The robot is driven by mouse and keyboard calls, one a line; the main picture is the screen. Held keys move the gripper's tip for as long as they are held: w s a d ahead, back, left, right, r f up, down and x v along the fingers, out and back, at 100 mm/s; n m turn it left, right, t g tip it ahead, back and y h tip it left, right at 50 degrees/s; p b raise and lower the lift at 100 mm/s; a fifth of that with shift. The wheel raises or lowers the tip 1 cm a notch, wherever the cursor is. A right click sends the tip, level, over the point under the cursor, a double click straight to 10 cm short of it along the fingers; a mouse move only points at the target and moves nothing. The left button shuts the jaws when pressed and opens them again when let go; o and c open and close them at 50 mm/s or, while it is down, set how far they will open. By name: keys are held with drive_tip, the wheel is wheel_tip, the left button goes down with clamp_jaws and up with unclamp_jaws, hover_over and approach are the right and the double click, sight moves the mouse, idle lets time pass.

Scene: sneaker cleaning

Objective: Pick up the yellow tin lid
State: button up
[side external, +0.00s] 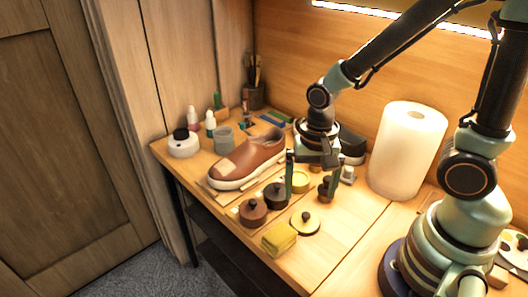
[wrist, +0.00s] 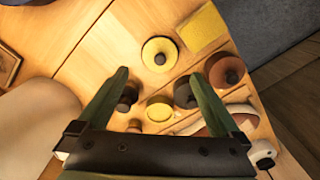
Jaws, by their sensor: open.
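The yellow tin lid (side external: 305,227) is a round yellow disc with a dark knob on top. It lies flat on the bench near the front edge, and in the wrist view it sits (wrist: 156,44) just beyond the fingertips. My gripper (side external: 309,196) points down with its two green fingers apart and nothing between them. In the wrist view the gripper (wrist: 159,74) has its fingers on either side of the view's middle. The yellow tin (side external: 300,182) stands behind the lid, and shows below the lid in the wrist view (wrist: 159,109).
A folded yellow cloth (side external: 279,239) lies beside the lid. A brown tin (side external: 252,213) and a black tin (side external: 275,198) stand to the left. A brown sneaker (side external: 248,158) is behind them. A white paper roll (side external: 405,155) stands right; bench between is clear.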

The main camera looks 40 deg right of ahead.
sight(306, 214)
drive_tip(key=shift+w+d+f, duration=0.1)
drive_tip(key=shift+w+f, duration=0.05)
drive_tip(key=shift+f, duration=4.2)
drive_tip(key=c, duration=1.1)
